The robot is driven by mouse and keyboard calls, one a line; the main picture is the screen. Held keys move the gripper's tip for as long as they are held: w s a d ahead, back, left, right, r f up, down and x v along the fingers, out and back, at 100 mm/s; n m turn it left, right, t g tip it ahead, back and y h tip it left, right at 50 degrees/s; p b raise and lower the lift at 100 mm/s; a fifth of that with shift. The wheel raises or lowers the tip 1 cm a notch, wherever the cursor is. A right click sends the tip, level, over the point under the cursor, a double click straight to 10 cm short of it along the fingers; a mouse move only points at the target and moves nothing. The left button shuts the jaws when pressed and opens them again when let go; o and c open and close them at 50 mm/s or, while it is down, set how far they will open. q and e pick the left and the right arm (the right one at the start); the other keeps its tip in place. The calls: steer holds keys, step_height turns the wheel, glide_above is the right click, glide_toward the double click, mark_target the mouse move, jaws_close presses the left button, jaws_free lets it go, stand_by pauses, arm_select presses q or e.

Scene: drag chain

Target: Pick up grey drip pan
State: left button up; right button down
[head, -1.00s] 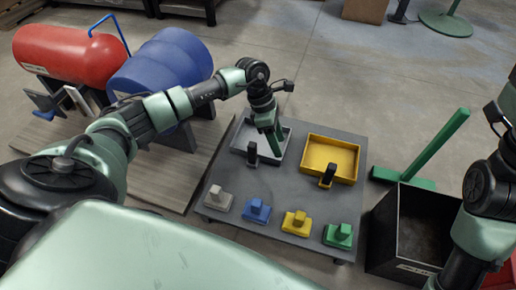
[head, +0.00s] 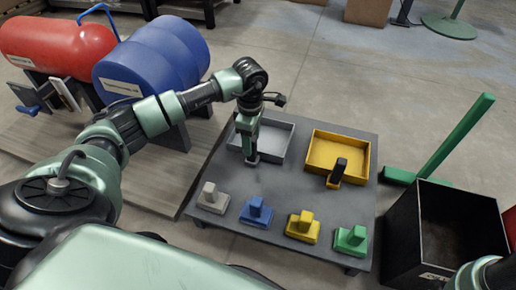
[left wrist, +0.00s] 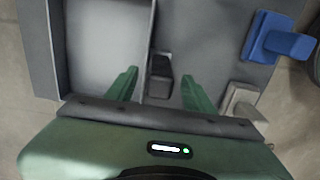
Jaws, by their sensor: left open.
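The grey drip pan (head: 281,138) lies on the dark low table, partly behind my left gripper. Its wall and floor also show in the left wrist view (left wrist: 105,45). The pan's black handle (left wrist: 160,76) appears between the two green fingers in that view, and I cannot tell whether they are level with it. My left gripper (head: 250,155) points down at the pan's near left side. It is open, with a gap on each side of the handle (left wrist: 159,88). My right gripper is out of view.
A yellow pan (head: 325,152) with a black handle stands right of the grey one. Grey, blue, yellow and green blocks (head: 257,211) line the table's near edge.

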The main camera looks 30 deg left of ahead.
arm_select(q)
steer(key=shift+f, duration=0.4)
steer(key=shift+r, duration=0.1)
jaws_close()
stand_by(1.1)
